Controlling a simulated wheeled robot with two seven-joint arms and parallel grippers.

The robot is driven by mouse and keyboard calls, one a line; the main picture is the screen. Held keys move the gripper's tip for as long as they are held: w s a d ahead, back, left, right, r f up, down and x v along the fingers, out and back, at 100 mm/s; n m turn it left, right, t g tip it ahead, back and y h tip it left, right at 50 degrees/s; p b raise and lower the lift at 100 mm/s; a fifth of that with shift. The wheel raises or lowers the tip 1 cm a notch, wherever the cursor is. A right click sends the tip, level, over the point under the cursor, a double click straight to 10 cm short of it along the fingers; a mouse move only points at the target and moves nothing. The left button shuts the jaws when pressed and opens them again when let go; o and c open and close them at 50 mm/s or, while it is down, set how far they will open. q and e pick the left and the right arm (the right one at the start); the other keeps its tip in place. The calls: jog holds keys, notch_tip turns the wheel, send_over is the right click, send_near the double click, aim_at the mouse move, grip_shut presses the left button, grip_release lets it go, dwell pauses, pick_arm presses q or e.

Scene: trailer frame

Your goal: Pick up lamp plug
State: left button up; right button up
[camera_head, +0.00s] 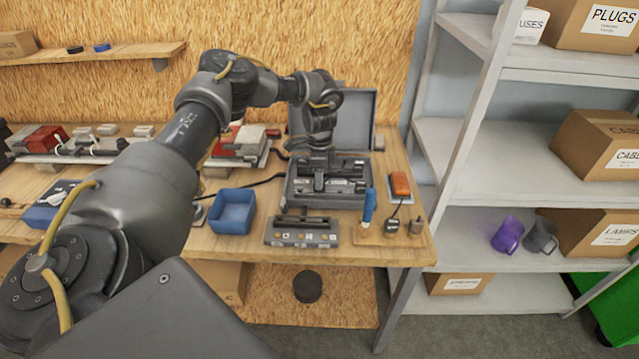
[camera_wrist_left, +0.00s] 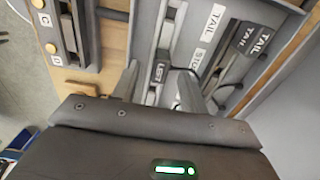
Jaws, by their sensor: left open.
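An open grey case (camera_head: 364,125) stands at the back right of the wooden bench, under my left gripper (camera_head: 320,163). In the left wrist view the case (camera_wrist_left: 226,48) has white labels such as TAIL and STOP. A dark plug marked LEFT (camera_wrist_left: 160,76) lies between the two fingers of my left gripper (camera_wrist_left: 160,88). The fingers are apart, and I cannot tell whether they touch it. Another dark plug marked TAIL (camera_wrist_left: 252,38) lies to its right. Which of these is the lamp plug is not shown. My right gripper is not in view.
In front of the case is a grey panel with buttons (camera_head: 303,236). A blue bin (camera_head: 232,211) is to its left, a blue-handled tool (camera_head: 369,205) to its right. An orange device (camera_head: 400,187) lies near the right edge. Shelves (camera_head: 480,240) with boxes stand at right.

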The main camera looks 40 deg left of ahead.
pick_arm(q)
jog(key=shift+f, duration=1.25)
jog(key=c, duration=0.8)
jog(key=shift+o, duration=0.2)
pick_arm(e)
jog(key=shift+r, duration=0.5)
pick_arm(q)
jog(key=shift+r, duration=0.1)
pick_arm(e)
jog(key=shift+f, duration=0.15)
